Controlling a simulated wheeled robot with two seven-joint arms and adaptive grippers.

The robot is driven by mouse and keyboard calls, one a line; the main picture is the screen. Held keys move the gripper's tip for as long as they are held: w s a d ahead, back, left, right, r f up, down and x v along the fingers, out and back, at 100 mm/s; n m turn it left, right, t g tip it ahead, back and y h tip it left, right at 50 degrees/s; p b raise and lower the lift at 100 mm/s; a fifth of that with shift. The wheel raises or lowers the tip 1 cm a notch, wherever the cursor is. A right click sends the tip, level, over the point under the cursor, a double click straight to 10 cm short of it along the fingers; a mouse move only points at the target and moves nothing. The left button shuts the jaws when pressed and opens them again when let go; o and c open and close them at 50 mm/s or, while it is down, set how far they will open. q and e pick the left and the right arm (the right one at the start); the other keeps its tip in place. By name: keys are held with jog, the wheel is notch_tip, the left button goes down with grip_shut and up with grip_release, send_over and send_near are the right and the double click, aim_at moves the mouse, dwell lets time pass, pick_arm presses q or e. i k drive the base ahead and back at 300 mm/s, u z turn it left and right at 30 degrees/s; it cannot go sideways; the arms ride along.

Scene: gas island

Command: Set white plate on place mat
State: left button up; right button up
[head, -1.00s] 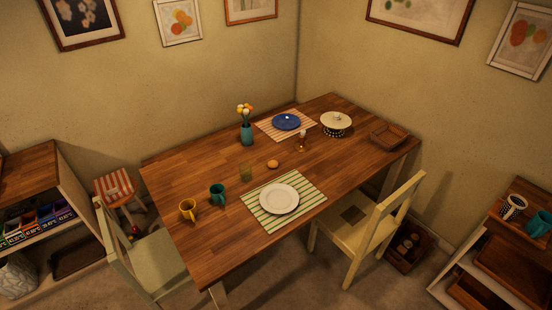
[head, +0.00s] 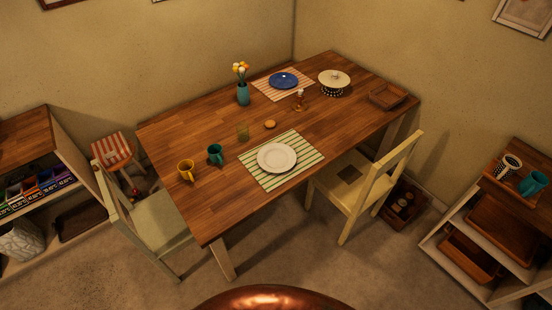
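The white plate (head: 277,157) lies flat on a green-and-white striped place mat (head: 263,181) at the near side of the wooden table. A second place mat (head: 260,88), with reddish and cream stripes, lies at the far side with a blue plate (head: 283,81) on it. Neither of my grippers shows in the head view.
The floor (head: 330,265) in front is clear.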

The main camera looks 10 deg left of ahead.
aim_at(277, 158)
jog(key=u, duration=0.05)
jog(key=k, duration=0.55)
jog(key=u, duration=0.7)
jog(key=i, duration=1.05)
jog(key=z, duration=0.15)
